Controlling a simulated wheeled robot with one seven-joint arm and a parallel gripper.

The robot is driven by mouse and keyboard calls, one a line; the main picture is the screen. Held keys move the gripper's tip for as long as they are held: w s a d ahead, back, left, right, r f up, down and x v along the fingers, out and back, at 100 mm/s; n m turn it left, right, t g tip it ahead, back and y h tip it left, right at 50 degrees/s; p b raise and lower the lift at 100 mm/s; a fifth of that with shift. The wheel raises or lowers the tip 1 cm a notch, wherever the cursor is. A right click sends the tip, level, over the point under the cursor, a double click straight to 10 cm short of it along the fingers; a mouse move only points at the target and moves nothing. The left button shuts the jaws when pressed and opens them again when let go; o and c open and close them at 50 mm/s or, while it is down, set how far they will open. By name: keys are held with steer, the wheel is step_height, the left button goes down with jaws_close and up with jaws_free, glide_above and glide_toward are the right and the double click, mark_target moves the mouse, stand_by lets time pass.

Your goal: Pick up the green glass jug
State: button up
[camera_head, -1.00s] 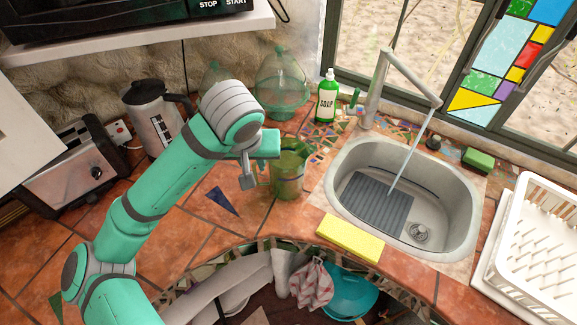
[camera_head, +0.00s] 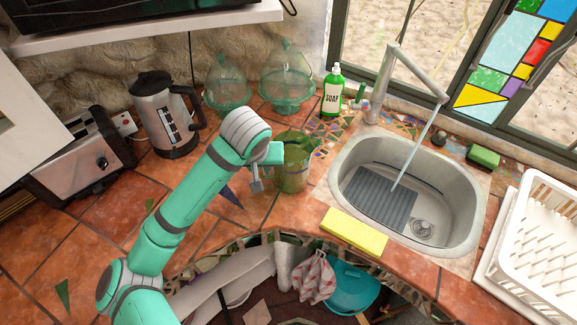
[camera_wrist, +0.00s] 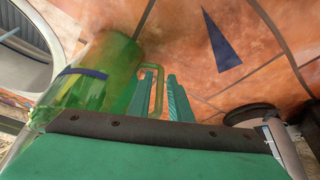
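The green glass jug (camera_head: 292,168) stands upright on the tiled counter, left of the sink. It is see-through green with a dark band, and its handle is toward my gripper (camera_head: 272,155). In the wrist view the jug (camera_wrist: 88,82) fills the left side, and its squared handle loop shows between the two teal fingers of my gripper (camera_wrist: 158,84). The fingers are apart, with a visible gap, around the handle's upright bar. Whether either finger touches the handle I cannot tell.
A yellow sponge (camera_head: 354,231) lies at the sink's (camera_head: 467,205) front left edge. A soap bottle (camera_head: 332,92) and two glass domes (camera_head: 287,80) (camera_head: 227,84) stand behind the jug. A kettle (camera_head: 165,115) and toaster (camera_head: 82,160) are left. Running water falls into the sink.

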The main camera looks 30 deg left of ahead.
jaws_close()
steer(key=shift+r, duration=0.1)
